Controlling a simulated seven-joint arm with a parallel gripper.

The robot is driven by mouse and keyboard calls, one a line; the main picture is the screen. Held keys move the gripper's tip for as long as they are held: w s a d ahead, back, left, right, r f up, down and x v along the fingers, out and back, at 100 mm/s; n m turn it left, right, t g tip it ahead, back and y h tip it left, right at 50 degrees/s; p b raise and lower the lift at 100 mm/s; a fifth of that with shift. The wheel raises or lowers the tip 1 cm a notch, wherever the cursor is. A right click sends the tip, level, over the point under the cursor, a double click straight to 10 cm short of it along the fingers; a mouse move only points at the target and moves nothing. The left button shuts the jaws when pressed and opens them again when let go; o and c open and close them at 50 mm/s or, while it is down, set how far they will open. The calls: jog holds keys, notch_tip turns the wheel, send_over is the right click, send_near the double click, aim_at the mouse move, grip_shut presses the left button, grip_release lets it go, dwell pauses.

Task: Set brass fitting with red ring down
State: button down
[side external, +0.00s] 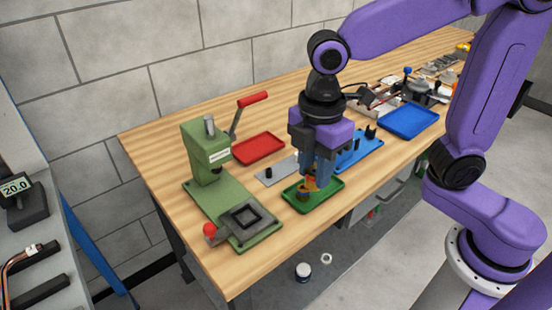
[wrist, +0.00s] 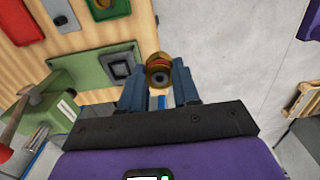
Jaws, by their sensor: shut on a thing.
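The brass fitting with a red ring (wrist: 158,70) is between the blue fingers of my gripper (wrist: 160,88) in the wrist view, its dark round opening facing the camera. My gripper (side external: 316,182) is shut on it. In the side external view, the gripper points down over the green tray (side external: 334,186), and the fitting (side external: 312,184) shows as a small orange-red patch, partly hidden by the fingers. A brownish piece (side external: 302,196) shows in that tray below it. I cannot tell how far the held fitting is above the tray.
A green lever press (side external: 207,155) with a red handle and a black square fixture (side external: 246,215) stands left of the tray. A red tray (side external: 259,148), a grey plate with a black peg (side external: 277,171) and blue trays (side external: 408,120) lie nearby. The table's front edge is close to the green tray.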

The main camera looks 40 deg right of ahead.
notch_tip(320, 180, up, 4)
jog(key=shift+r, duration=0.1)
jog(key=w+d+m, duration=0.2)
jog(key=w+d, duration=0.4)
jog(key=w, duration=0.3)
jog(key=w+d+m, duration=0.2)
jog(key=w+d, duration=0.5)
jog(key=w, duration=0.2)
notch_tip(320, 180, down, 7)
jog(key=w+f, duration=0.3)
jog(key=w, duration=0.1)
jog(key=w+a+f, duration=0.1)
jog(key=w+f, duration=0.2)
jog(key=w, duration=0.2)
jog(key=w+a+f, duration=0.1)
jog(key=w+f, duration=0.2)
jog(key=w, duration=0.2)
jog(key=shift+f, duration=0.25)
jog(key=shift+w+f, duration=0.25)
jog(key=shift+f, duration=1.6)
jog(key=shift+f, duration=0.1)
